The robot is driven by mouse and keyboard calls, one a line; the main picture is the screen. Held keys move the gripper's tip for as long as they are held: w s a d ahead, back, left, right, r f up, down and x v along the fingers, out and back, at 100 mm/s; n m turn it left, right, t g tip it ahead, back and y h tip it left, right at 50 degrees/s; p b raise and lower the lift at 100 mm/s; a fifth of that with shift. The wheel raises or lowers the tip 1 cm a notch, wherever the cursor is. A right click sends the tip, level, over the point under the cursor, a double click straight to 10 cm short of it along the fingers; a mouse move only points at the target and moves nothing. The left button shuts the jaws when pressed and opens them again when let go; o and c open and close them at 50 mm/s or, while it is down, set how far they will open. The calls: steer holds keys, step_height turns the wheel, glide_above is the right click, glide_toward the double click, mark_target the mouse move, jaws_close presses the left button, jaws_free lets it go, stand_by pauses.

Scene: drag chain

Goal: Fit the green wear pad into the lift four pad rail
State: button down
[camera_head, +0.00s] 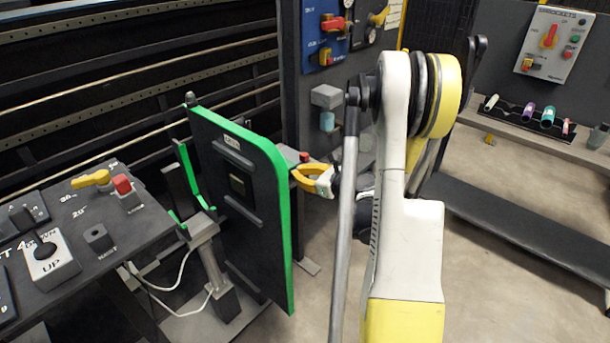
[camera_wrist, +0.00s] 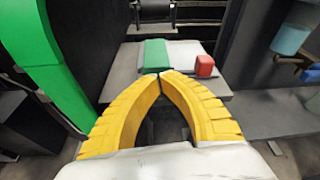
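A green block (camera_wrist: 155,55), which looks like the wear pad, sits on a grey ledge (camera_wrist: 125,70) in the wrist view. A pale grey block is at its right, with a red block (camera_wrist: 205,66) beyond it. My gripper (camera_wrist: 164,74) has its two yellow fingertips together just in front of the green block's near end. I cannot tell if they touch it; nothing shows between them. In the head view my gripper (camera_head: 297,176) is beside the right edge of a dark green-edged panel (camera_head: 245,215). The green block is hidden there. I cannot tell which part is the pad rail.
The panel's green edge (camera_wrist: 50,75) stands close at the left in the wrist view. A blue cylinder (camera_head: 327,121) is on the dark wall behind. A control desk (camera_head: 120,225) with a red button (camera_head: 122,184) is at left.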

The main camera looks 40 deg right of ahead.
mark_target(293, 169)
steer(key=shift+w+f, duration=0.15)
steer(key=shift+w, duration=0.3)
steer(key=shift+w+a, duration=0.15)
steer(key=shift+w, duration=1.35)
steer(key=shift+s+b, duration=0.6)
steer(key=shift+s, duration=0.85)
steer(key=v, duration=1.1)
steer(key=shift+s, duration=0.3)
